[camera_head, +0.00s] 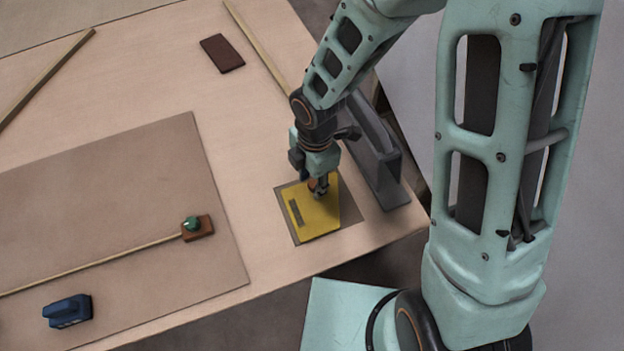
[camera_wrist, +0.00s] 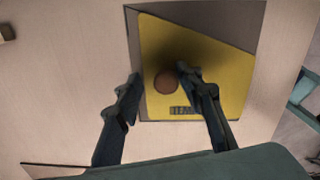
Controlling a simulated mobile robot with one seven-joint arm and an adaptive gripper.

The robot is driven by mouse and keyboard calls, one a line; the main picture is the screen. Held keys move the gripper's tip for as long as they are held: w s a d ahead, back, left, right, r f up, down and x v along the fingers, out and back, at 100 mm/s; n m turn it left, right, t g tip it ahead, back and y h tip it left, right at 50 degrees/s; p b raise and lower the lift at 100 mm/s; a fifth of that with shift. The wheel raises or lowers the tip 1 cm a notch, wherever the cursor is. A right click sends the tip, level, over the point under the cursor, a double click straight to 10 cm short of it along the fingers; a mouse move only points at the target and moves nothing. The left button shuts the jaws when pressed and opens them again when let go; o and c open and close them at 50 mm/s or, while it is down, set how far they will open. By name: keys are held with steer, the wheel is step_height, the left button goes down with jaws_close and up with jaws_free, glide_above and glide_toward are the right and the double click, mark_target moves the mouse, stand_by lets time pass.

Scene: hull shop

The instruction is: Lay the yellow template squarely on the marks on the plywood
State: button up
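The yellow template (camera_head: 325,222) is a flat plate with a dark label near one edge. It lies over a darker grey-brown square (camera_head: 283,193) near the table's right end, slightly turned against it. In the wrist view the template (camera_wrist: 218,65) has a round brown knob (camera_wrist: 165,83). My gripper (camera_head: 318,190) is low over the template. In the wrist view my gripper (camera_wrist: 158,76) has its fingers apart, with the knob between them, closer to the right finger. I see no clear contact. A large brown sheet (camera_head: 110,210), perhaps the plywood, lies at left; I cannot make out marks on it.
A thin stick (camera_head: 90,264) ending in a brown block with a green knob (camera_head: 192,224) lies across the sheet. A blue tool (camera_head: 67,311) stands at its front. A grey angled piece (camera_head: 380,160) stands right of the template. A dark red-brown block (camera_head: 222,53) lies behind.

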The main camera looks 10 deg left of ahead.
step_height(320, 180, up, 12)
steer(key=p, duration=0.3)
steer(key=shift+s+d, duration=0.25)
steer(key=shift+s, duration=0.05)
steer(key=shift+r, duration=0.1)
stand_by(0.4)
